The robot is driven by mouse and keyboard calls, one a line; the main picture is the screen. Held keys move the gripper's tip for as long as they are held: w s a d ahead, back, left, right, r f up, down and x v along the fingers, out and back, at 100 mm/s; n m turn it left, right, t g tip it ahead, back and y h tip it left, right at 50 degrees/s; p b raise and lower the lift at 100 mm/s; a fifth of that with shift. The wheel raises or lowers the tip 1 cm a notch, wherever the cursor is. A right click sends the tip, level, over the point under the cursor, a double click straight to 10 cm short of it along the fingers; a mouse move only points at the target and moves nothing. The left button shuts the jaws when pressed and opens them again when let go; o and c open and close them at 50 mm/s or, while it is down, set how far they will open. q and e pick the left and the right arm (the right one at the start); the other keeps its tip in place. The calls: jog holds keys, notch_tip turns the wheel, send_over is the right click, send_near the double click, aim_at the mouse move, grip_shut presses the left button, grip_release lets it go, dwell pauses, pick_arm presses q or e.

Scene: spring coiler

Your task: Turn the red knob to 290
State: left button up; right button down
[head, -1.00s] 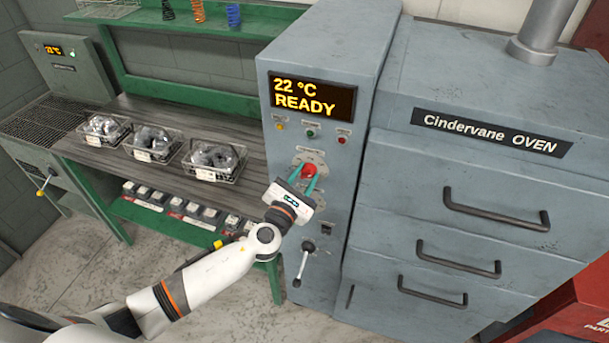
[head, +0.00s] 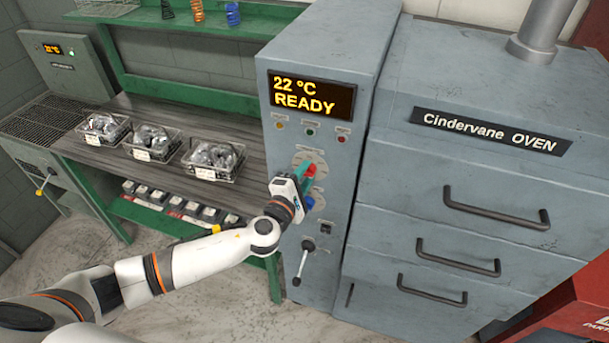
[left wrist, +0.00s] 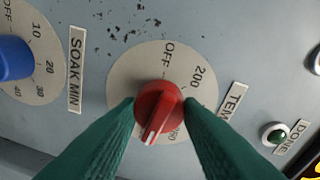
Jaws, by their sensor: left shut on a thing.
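The red knob (head: 311,170) is on the grey oven control panel, below the display. In the left wrist view the red knob (left wrist: 158,105) sits on a round pale dial (left wrist: 125,75) marked OFF and 200, with another number partly hidden. The knob's white pointer line faces down and slightly left in that view, and I cannot read a number at its tip. My left gripper (head: 307,179) is shut on the red knob, with one green finger on each side of it (left wrist: 160,108). My right gripper is not in view.
A blue knob (left wrist: 14,58) labelled SOAK MIN sits beside the red one. A green DONE lamp (left wrist: 275,133) is on the other side. The display (head: 313,95) reads 22 °C READY. A lever (head: 302,262) hangs lower on the panel. Wire baskets (head: 213,160) stand on the bench.

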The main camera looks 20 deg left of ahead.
pick_arm(q)
jog(key=shift+m, duration=0.3)
dwell(0.4)
jog(key=o, duration=1)
jog(key=shift+c, duration=0.2)
jog(key=s+a+b, duration=0.1)
jog(key=s+b, duration=0.1)
jog(key=s, duration=1)
jog(key=shift+a+r+b, duration=0.25)
jog(key=shift+a+b, duration=0.1)
jog(key=shift+w, duration=0.1)
